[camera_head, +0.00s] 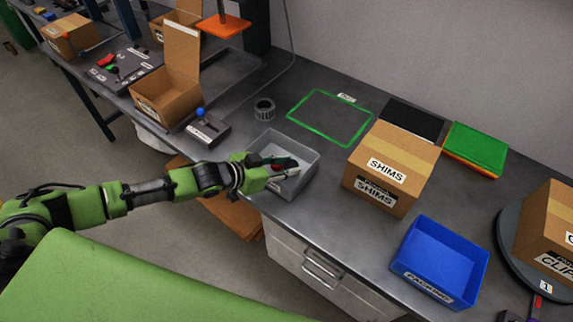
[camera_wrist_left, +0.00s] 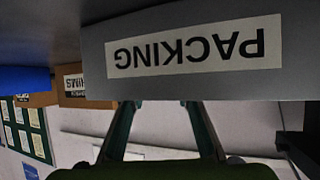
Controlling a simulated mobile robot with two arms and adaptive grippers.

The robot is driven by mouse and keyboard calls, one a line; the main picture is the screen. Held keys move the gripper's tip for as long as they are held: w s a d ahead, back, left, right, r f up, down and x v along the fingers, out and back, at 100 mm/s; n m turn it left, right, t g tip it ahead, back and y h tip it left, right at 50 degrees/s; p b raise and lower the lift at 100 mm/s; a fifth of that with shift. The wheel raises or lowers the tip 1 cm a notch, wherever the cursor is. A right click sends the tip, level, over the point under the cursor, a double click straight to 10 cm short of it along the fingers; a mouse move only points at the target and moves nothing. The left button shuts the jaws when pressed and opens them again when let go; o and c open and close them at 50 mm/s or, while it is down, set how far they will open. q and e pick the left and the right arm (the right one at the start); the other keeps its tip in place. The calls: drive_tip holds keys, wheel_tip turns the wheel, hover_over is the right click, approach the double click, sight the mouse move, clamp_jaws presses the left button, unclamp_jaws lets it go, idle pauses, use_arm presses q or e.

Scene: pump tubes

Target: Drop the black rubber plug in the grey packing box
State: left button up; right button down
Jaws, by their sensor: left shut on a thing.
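The grey packing box (camera_head: 309,183) stands open on the bench in the head view. Its wall with an upside-down PACKING label (camera_wrist_left: 192,47) fills the top of the left wrist view. My left gripper (camera_head: 290,167) reaches over the box from the left, its fingers at the opening. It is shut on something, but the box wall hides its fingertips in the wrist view. A small red patch (camera_head: 277,167) shows by the fingers; I cannot tell what it is. I cannot make out the black rubber plug in either view. My right gripper is not in view.
A SHIMS carton (camera_head: 394,165) stands right of the grey box, with a blue bin (camera_head: 440,262) nearer the front. A grey ring-shaped part (camera_head: 264,107) and a device with a blue knob (camera_head: 203,124) lie behind and left. The green-outlined area (camera_head: 331,117) is empty.

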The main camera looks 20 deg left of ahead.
use_arm(q)
drive_tip(key=shift+f, duration=0.45)
drive_tip(key=o, duration=1)
drive_tip(key=shift+r, duration=0.6)
drive_tip(key=shift+s+a+r, duration=0.1)
drive_tip(key=shift+s+a, duration=0.15)
drive_tip(key=shift+s, duration=0.05)
drive_tip(key=shift+b+v, duration=0.6)
drive_tip(key=shift+v, duration=5.05)
drive_tip(key=shift+r, duration=0.15)
